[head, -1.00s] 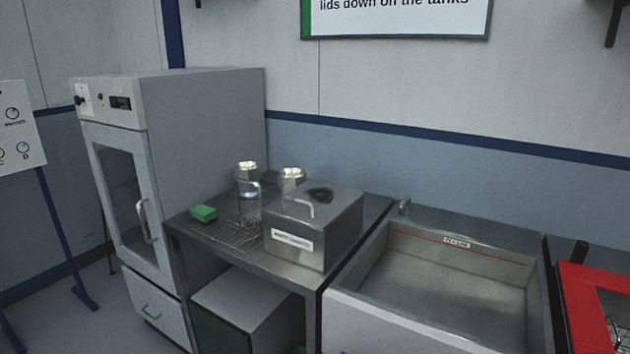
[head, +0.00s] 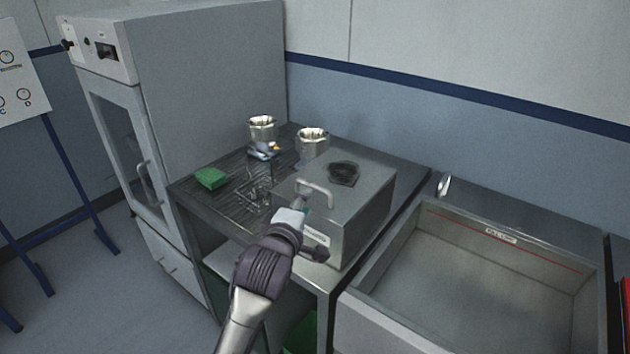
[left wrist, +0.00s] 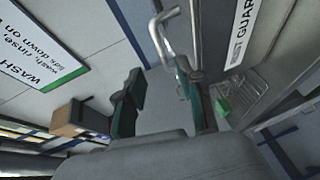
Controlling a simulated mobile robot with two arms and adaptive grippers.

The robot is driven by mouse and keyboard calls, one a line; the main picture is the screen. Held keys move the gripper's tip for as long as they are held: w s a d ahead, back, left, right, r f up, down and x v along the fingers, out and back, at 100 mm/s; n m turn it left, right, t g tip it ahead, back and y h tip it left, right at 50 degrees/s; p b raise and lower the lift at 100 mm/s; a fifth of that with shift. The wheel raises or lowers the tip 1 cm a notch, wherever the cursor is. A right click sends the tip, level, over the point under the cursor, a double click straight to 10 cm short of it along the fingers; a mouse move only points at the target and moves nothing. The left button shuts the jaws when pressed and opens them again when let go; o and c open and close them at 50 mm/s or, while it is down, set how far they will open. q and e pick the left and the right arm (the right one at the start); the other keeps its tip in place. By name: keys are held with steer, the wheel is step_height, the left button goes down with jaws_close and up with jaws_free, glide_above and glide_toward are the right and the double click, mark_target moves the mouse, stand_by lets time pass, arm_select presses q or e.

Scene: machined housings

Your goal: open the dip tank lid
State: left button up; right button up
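A grey metal box-shaped tank (head: 365,220) stands on the bench with its flat lid (head: 372,185) shut. The lid carries a bar handle (head: 318,187) at its front left and a dark round patch behind it. My left gripper (head: 297,205) is just in front of the handle and hides part of the tank's front label. In the left wrist view the gripper (left wrist: 165,92) is open, with its two fingers apart and nothing between them. The handle (left wrist: 163,38) lies just beyond the fingertips, and I cannot tell whether they touch. My right gripper is out of view.
A cabinet oven (head: 215,90) stands left of the bench. An open basin (head: 490,285) is on the right.

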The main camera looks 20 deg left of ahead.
mark_target(313, 187)
arm_select(q)
steer(key=w, duration=0.4)
steer(key=shift+w+a+f+p, duration=0.15)
steer(key=shift+w+f+p, duration=0.15)
steer(key=shift+f+p, duration=0.1)
steer(key=w, duration=0.4)
steer(key=shift+a+f+p, duration=0.1)
steer(key=shift+f+p, duration=0.3)
steer(key=shift+w, duration=0.35)
steer(key=shift+w+f, duration=0.2)
steer(key=shift+w, duration=0.05)
steer(key=c, duration=0.4)
jaws_close()
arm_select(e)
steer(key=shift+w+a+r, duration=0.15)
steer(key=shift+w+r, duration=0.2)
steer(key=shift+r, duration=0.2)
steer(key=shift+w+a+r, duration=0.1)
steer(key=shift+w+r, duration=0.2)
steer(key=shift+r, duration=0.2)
